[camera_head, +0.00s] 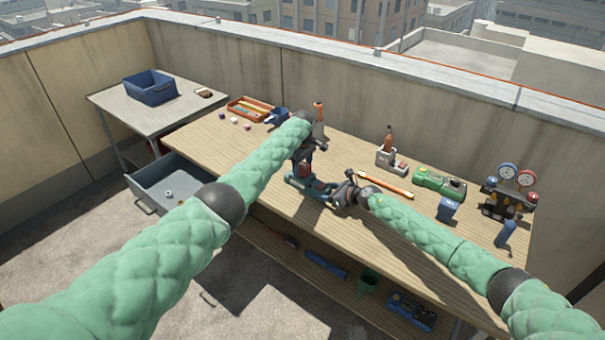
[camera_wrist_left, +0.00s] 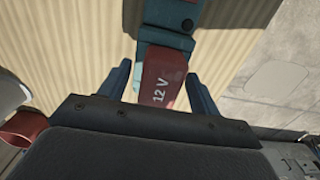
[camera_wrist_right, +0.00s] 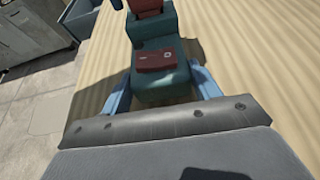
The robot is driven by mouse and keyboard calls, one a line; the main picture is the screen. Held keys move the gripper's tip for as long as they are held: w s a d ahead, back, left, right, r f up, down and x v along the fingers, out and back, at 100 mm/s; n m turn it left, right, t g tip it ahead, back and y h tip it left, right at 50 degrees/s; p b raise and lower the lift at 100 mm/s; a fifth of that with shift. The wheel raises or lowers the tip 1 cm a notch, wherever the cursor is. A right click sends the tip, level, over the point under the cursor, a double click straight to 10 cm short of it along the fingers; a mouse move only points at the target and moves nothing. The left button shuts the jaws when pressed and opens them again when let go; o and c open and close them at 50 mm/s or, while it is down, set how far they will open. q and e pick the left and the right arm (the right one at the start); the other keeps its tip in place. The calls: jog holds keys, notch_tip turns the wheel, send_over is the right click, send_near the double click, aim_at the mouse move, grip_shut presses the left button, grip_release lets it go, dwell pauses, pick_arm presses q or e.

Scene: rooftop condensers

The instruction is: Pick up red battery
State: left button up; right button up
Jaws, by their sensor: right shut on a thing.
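The red battery (camera_wrist_left: 163,78), marked "12 V", shows between the fingers of my left gripper (camera_wrist_left: 158,72). A gap shows beside the left finger; the right finger is close to the battery's edge. The battery joins or abuts a teal tool body (camera_wrist_left: 168,18); I cannot tell whether it is latched. In the head view the battery (camera_head: 303,170) is small, just below my left gripper (camera_head: 302,158). My right gripper (camera_wrist_right: 160,92) is shut on the teal body, which has a dark red panel on top. In the head view my right gripper (camera_head: 332,193) is at the tool's right end.
The wooden workbench (camera_head: 260,175) holds a red-orange tray (camera_head: 249,109), an orange pencil-like bar (camera_head: 386,184), a green device (camera_head: 439,183) and a gauge set (camera_head: 510,190). An open grey drawer (camera_head: 165,185) is at the left. A blue bin (camera_head: 150,87) stands on the side table.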

pick_arm(q)
jog(key=c, duration=1.1)
jog(key=shift+c, duration=0.2)
notch_tip(320, 180, up, 10)
jog(key=shift+r, duration=0.1)
pick_arm(e)
jog(key=o, duration=1.7)
jog(key=shift+p+v, duration=1.15)
jog(key=shift+v, duration=1.35)
pick_arm(q)
jog(key=shift+r+p, duration=0.6)
jog(key=shift+r, duration=1)
pick_arm(e)
jog(key=shift+v, duration=2)
